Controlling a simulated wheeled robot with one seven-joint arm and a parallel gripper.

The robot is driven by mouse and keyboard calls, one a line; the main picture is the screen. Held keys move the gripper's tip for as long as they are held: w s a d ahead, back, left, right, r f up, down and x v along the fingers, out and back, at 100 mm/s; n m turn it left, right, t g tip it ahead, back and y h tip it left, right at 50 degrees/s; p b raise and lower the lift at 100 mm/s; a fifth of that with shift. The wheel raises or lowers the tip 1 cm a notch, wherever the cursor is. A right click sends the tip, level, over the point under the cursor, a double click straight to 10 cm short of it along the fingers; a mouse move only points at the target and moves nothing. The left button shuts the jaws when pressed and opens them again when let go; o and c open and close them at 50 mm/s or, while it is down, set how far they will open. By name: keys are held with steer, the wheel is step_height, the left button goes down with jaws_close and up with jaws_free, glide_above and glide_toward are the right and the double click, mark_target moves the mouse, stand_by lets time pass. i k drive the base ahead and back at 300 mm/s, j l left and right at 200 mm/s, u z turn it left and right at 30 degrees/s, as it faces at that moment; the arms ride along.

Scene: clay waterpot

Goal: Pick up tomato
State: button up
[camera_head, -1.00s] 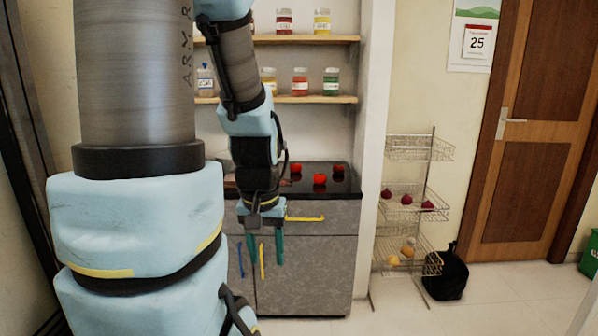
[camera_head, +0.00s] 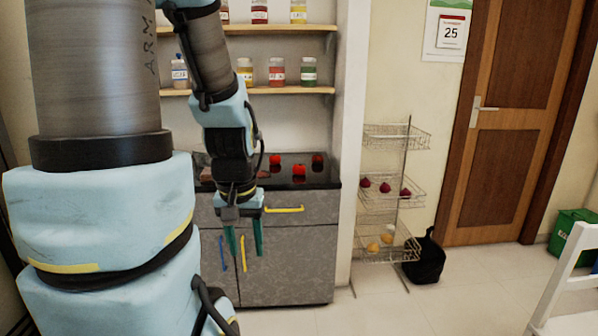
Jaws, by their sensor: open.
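Three red tomatoes sit on the dark counter top (camera_head: 328,180). One tomato (camera_head: 299,170) is nearest the front, one (camera_head: 275,160) is behind it to the left, and one (camera_head: 317,158) is behind it to the right. My gripper (camera_head: 244,252) hangs with its green fingers pointing down, open and empty. In the picture it is left of the tomatoes and lower, in front of the cabinet. My arm hides the left part of the counter.
A grey cabinet (camera_head: 290,260) with a yellow drawer handle (camera_head: 284,209) is under the counter. Jars stand on shelves (camera_head: 290,90) above. A wire rack (camera_head: 390,195) with produce, a black bag (camera_head: 427,260) and a door (camera_head: 505,120) are right. A white chair (camera_head: 570,290) is at lower right.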

mark_target(318, 159)
steer(key=i+l+u, duration=0.4)
steer(key=i+l, duration=0.15)
steer(key=i, duration=0.2)
steer(key=i+l+u, duration=0.45)
steer(key=i+l, duration=0.25)
steer(key=l, duration=0.1)
